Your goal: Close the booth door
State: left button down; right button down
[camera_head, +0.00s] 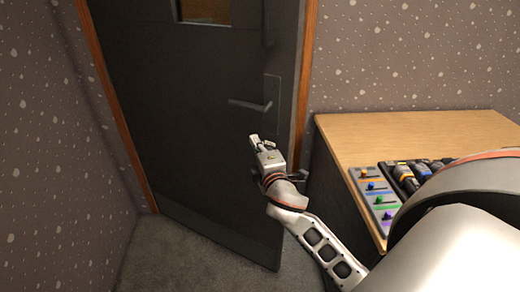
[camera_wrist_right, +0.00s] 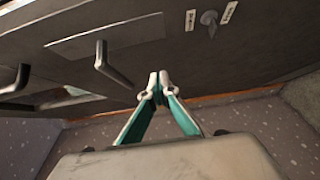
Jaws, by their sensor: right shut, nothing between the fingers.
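The booth door (camera_head: 180,120) is a dark grey panel in the head view, with a small window at its top. Its lower edge slants out over the carpet, so it looks ajar; how wide the gap is I cannot tell. A grey lever handle (camera_head: 250,104) sits on a plate near its right edge. My right gripper (camera_head: 254,139) is shut and empty, just below the handle in the picture; contact with the door is unclear. In the right wrist view, the closed fingertips (camera_wrist_right: 158,80) show below the dark door (camera_wrist_right: 150,18) and a lever handle (camera_wrist_right: 108,66). My left gripper is out of view.
A wooden desk (camera_head: 400,135) with a panel of coloured faders (camera_head: 372,188) stands to the right, close to my right arm. Speckled walls (camera_head: 45,130) flank the wooden door frame. Grey carpet (camera_head: 165,255) is clear in front of the door.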

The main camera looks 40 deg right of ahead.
aim_at(255, 123)
jog(key=w+d, duration=0.4)
jog(key=w, duration=0.1)
jog(key=shift+w+d, duration=0.15)
jog(key=shift+d, duration=0.25)
jog(key=shift+d, duration=0.1)
